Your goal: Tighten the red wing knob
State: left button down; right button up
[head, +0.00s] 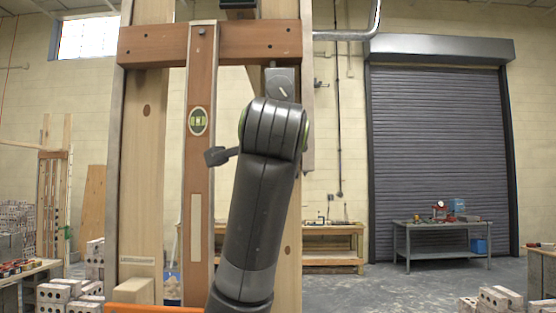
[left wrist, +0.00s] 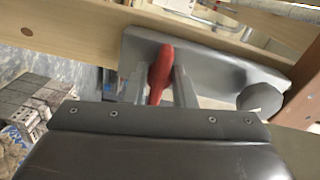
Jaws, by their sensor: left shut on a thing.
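The red wing knob (left wrist: 160,74) shows in the left wrist view, in front of a grey metal bracket (left wrist: 200,62) on a pale timber. It stands nearly upright, leaning a little to the right. My left gripper (left wrist: 162,84) has one finger on each side of the knob and is shut on it. In the head view my left arm rises in front of the timber frame and hides the knob and the gripper's fingers. My right gripper is in neither view.
A round grey knob (left wrist: 262,99) sits at the bracket's right end. In the head view, a wooden spirit level (head: 200,75) stands against a reddish crossbar (head: 150,44) between pale posts (head: 143,180). Grey blocks (left wrist: 45,95) lie below left.

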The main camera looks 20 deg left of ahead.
pick_arm(q)
jog(key=c, duration=2.2)
grip_release()
jog(key=c, duration=1.2)
grip_release()
jog(key=shift+s, duration=0.1)
jog(key=b+v, duration=1.7)
jog(key=b, duration=0.1)
